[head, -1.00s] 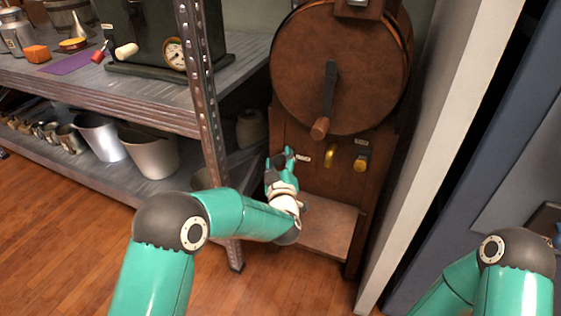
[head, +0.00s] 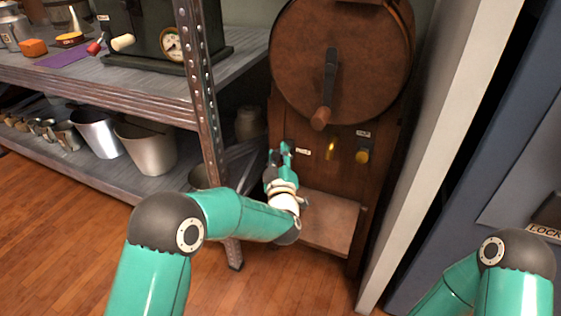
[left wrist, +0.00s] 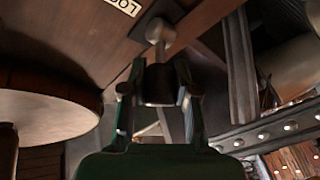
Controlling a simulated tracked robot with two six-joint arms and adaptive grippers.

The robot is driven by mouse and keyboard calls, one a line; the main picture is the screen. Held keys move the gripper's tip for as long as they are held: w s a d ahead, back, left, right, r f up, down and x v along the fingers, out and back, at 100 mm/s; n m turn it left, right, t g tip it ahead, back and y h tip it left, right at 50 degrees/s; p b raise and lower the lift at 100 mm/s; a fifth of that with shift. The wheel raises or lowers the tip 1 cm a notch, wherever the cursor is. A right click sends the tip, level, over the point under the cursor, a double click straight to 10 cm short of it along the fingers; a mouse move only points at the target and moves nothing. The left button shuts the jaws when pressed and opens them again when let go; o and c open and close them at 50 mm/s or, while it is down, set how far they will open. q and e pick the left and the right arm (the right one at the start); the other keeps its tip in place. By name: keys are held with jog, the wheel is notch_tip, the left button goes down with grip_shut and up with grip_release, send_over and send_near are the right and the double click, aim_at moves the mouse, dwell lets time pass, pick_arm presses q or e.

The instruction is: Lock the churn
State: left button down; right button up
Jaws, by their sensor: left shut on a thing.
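The churn is a wooden cabinet (head: 300,190) with a large round drum (head: 290,60). A crank (head: 330,75) with a wooden grip (head: 320,118) hangs at the drum's front. My left gripper (head: 280,150) is at the cabinet's left front, below the drum and left of a small white label (head: 303,152). In the left wrist view, its fingers (left wrist: 160,92) are shut on a dark knob (left wrist: 158,80) joined to a round grey pivot (left wrist: 160,32). A label (left wrist: 124,5) beside it is cut off and begins "LO". My right gripper is out of view.
A brass handle (head: 331,151) and a brass knob (head: 362,156) sit right of the label. Shelves hold metal buckets (head: 148,148). A pale wall edge (head: 425,150) bounds the churn's right side.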

pick_arm(q)
jog(key=shift+s+a+f+n+t, duration=0.1)
jog(key=shift+f+n+t, duration=0.4)
jog(key=shift+f+t, duration=0.4)
jog(key=shift+s+f+n+t+y, duration=0.1)
jog(key=shift+f+n+t+y, duration=0.15)
jog(key=shift+n+t+y, duration=0.75)
jog(key=shift+a, duration=0.1)
jog(key=c, duration=0.8)
grip_release()
jog(key=shift+c, duration=0.2)
jog(key=shift+h, duration=0.3)
jog(key=s+d, duration=0.2)
jog(key=s, duration=1)
jog(key=shift+s+d+f, duration=0.25)
jog(key=shift+s+f, duration=0.05)
jog(key=shift+s, duration=0.1)
